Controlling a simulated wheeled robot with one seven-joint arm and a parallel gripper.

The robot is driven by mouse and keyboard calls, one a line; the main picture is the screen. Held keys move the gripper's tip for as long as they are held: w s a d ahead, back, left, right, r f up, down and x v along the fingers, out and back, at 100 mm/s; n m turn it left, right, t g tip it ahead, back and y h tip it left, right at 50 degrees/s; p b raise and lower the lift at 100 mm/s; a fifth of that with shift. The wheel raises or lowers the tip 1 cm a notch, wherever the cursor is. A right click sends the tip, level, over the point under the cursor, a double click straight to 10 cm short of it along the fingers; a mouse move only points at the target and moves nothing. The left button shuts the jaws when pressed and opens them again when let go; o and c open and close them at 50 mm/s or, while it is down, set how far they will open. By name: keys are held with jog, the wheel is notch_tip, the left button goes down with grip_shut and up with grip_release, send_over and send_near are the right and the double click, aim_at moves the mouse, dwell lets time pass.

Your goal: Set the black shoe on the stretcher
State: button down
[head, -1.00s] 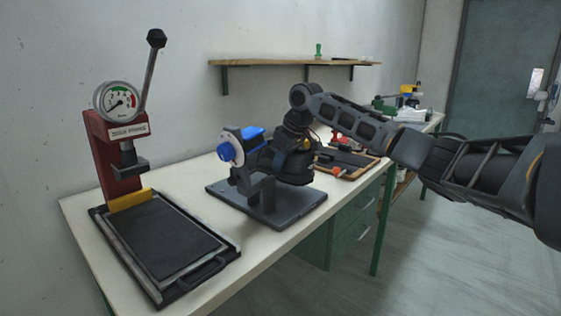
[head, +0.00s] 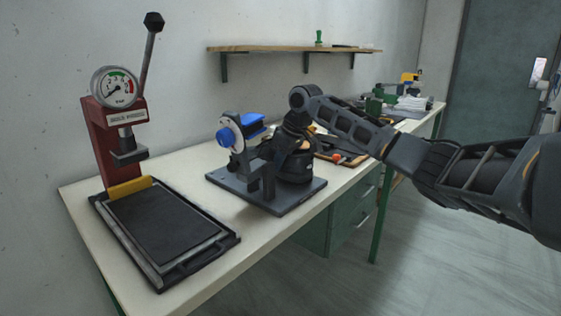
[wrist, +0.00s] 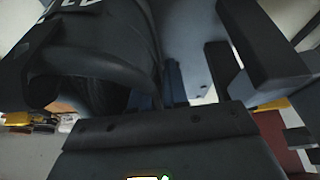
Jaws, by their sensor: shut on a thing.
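The stretcher stands on the bench as a grey base plate (head: 222,181) with uprights, a blue knob (head: 225,136) and a blue top part (head: 252,124). My gripper (head: 288,158) is over the right part of the base plate, beside the uprights, shut on the black shoe. The shoe (head: 296,168) is a dark shape under my wrist, hard to separate from the dark gripper. In the wrist view a dark rounded body, seemingly the shoe (wrist: 95,50), fills the upper left. I cannot tell whether it touches the stretcher.
A red press with a gauge (head: 115,90) and a black tray (head: 165,237) stands at the left of the bench. A tool tray (head: 345,158) lies behind my gripper. A shelf (head: 290,48) hangs on the wall. Bare bench shows between press and stretcher.

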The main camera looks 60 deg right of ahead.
jog(key=shift+f, duration=0.25)
jog(key=c, duration=1.1)
grip_release()
jog(key=shift+o, duration=0.2)
jog(key=shift+f, duration=0.1)
jog(key=shift+v, duration=3.95)
